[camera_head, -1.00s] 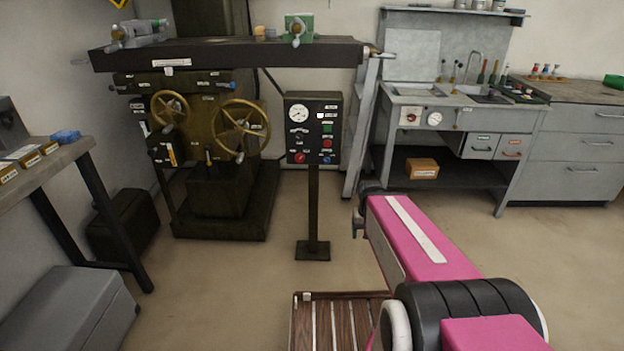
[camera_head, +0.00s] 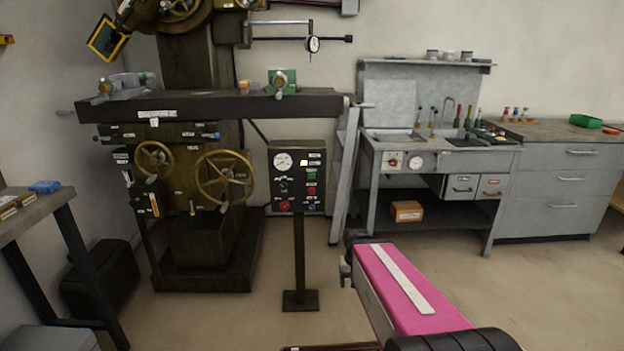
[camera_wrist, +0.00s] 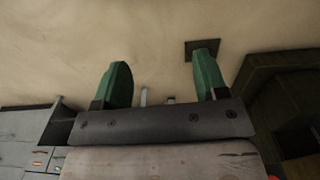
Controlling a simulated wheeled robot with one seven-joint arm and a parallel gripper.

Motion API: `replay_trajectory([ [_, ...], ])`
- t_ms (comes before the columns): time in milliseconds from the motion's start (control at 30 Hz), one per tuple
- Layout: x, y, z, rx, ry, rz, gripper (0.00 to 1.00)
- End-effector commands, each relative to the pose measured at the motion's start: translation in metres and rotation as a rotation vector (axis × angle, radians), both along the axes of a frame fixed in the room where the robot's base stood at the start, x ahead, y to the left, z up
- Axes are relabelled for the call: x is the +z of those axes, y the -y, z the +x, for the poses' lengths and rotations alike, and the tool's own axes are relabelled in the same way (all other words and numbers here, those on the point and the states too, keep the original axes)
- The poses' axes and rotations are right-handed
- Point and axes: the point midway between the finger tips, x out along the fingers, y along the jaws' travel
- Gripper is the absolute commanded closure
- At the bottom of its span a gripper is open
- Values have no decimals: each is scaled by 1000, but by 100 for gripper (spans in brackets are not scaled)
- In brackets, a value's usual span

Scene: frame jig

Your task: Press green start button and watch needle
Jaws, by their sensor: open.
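The green button (camera_head: 312,177) is on the dark control panel (camera_head: 297,199), which stands on a post in front of the milling machine. A round white gauge (camera_head: 285,161) is at the panel's upper left; its needle is too small to read. A dial indicator (camera_head: 313,44) hangs on a rod above the machine table, its reading also too small. My gripper (camera_wrist: 162,60) is open in the wrist view, with two green fingers apart and nothing between them. It points over bare floor, apart from the panel. In the head view my pink arm hides most of it.
The milling machine (camera_head: 200,190) with brass handwheels stands left of the panel. A grey sink bench (camera_head: 370,170) and drawer cabinet (camera_head: 555,190) are at the right. A workbench (camera_head: 40,217) is at the left edge. Open floor lies around the panel's post base (camera_head: 300,300).

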Motion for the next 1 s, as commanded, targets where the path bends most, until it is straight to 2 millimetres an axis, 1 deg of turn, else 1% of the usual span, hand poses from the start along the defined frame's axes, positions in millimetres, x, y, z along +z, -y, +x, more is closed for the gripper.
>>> replay_trajectory([
  [33, 0, 0, 0, 1, 1, -1, 50],
  [67, 0, 0, 0, 4, 2, -4, 60],
  [100, 0, 1, 1, 11, 6, -12, 73],
  [167, 1, 4, 4, 32, 17, -36, 93],
  [200, 2, 6, 6, 52, 28, -59, 100],
  [367, 11, 22, 25, 199, 100, -223, 100],
  [500, 27, 36, 48, 379, 172, -412, 100],
  [633, 47, 44, 71, 552, 226, -588, 100],
  [833, 84, 44, 105, 830, 285, -861, 100],
  [1000, 118, 32, 131, 1074, 308, -1098, 100],
])
